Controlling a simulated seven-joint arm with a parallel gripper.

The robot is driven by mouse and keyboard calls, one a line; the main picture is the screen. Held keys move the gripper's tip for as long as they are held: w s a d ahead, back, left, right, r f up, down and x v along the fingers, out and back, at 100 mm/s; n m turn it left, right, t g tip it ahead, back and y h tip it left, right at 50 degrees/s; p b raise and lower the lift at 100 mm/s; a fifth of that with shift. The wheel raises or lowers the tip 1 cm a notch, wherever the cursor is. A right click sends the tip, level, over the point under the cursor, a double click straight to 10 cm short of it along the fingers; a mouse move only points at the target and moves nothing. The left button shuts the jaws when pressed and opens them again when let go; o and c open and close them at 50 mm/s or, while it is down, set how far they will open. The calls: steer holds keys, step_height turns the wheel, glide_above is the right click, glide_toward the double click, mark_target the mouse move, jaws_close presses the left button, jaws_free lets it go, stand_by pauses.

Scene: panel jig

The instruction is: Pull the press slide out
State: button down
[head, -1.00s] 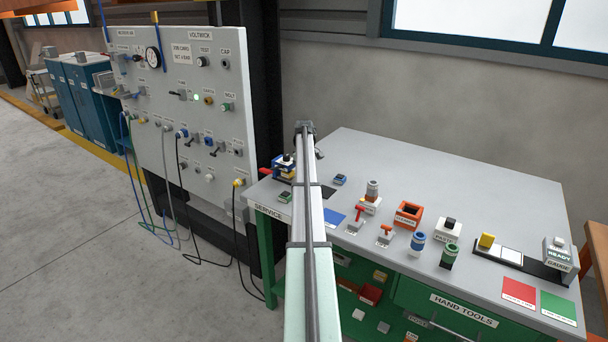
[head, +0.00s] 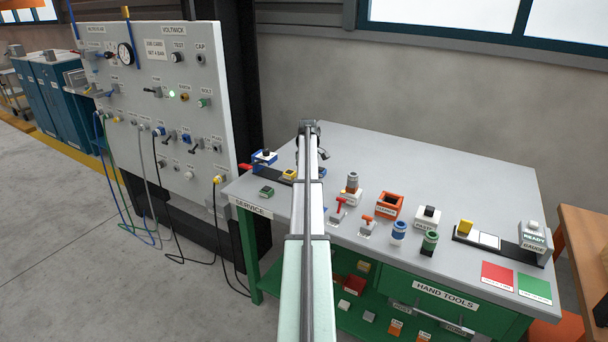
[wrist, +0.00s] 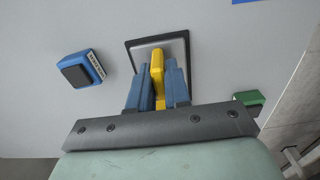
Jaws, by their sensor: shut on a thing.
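In the wrist view my gripper (wrist: 158,80) has its two blue fingers shut on a slim yellow piece (wrist: 157,66), which stands over a grey plate with a dark border (wrist: 172,43). In the head view my own arm covers the gripper. Left of the arm there, the blue press (head: 264,157) stands at the table's far left, with a yellow part (head: 289,174) on a dark strip to its right. I take this yellow part for the press slide's, though the arm hides the rest. The press is not clear in the wrist view.
A small blue block with a black top (wrist: 80,70) lies beside the gripper; a green block (wrist: 250,98) is partly hidden on the other side. The bench (head: 420,165) holds several fixtures to the right, including an orange bin (head: 389,206). The upright panel (head: 150,75) with hoses stands left.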

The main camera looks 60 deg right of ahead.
steer(key=shift+s, duration=0.3)
steer(key=c, duration=1.4)
jaws_free()
steer(key=shift+o, duration=1.2)
steer(key=shift+w, duration=0.1)
steer(key=shift+r, duration=0.1)
step_height(320, 180, up, 14)
steer(key=shift+f, duration=0.2)
